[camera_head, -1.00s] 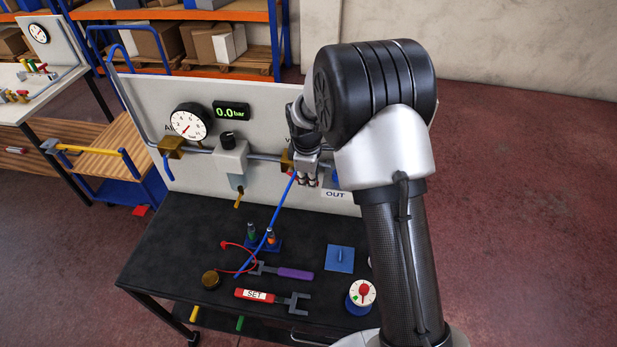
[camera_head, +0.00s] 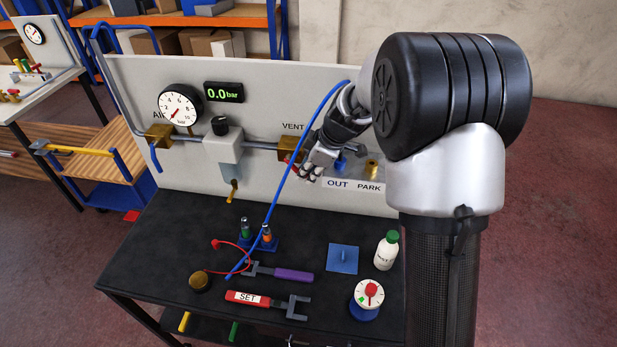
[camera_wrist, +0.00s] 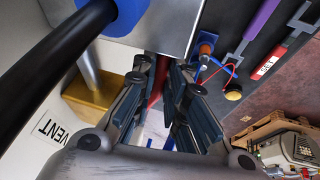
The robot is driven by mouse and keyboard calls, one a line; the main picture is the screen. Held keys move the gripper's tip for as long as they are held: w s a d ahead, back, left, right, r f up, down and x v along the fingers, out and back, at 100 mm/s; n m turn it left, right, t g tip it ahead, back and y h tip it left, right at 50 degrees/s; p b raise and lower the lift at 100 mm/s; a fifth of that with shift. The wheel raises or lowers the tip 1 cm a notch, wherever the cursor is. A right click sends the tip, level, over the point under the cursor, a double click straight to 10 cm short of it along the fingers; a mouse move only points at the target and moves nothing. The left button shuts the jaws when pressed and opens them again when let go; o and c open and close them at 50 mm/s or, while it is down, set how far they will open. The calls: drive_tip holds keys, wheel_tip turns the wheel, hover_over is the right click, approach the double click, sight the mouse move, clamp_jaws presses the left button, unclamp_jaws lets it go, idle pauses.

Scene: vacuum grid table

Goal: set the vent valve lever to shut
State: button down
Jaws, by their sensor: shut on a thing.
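The vent valve is a brass block (camera_head: 287,150) on the grey pipe at the panel's right, beside the VENT label. Its red lever (camera_head: 293,168) shows as a short piece slanting down to the right from the block, and most of it is hidden by my gripper. My gripper (camera_head: 309,175) is at the lever in front of the panel, shut on it. In the wrist view the red lever (camera_wrist: 155,92) lies between the two dark fingers of my gripper (camera_wrist: 160,82), and the brass block (camera_wrist: 88,99) is just left. The lever's exact angle is hard to tell.
A blue hose (camera_head: 272,208) rises past my gripper. OUT and PARK fittings (camera_head: 371,168) sit to its right. The black bench (camera_head: 185,240) below holds a SET tool (camera_head: 268,299), a purple-handled tool (camera_head: 293,276), a white bottle (camera_head: 386,253) and a red-knobbed dial (camera_head: 369,293).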

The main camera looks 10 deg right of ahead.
drive_tip(key=c, duration=1.9)
unclamp_jaws()
drive_tip(key=shift+r, duration=0.1)
drive_tip(key=v, duration=1.2)
drive_tip(key=shift+c, duration=0.2)
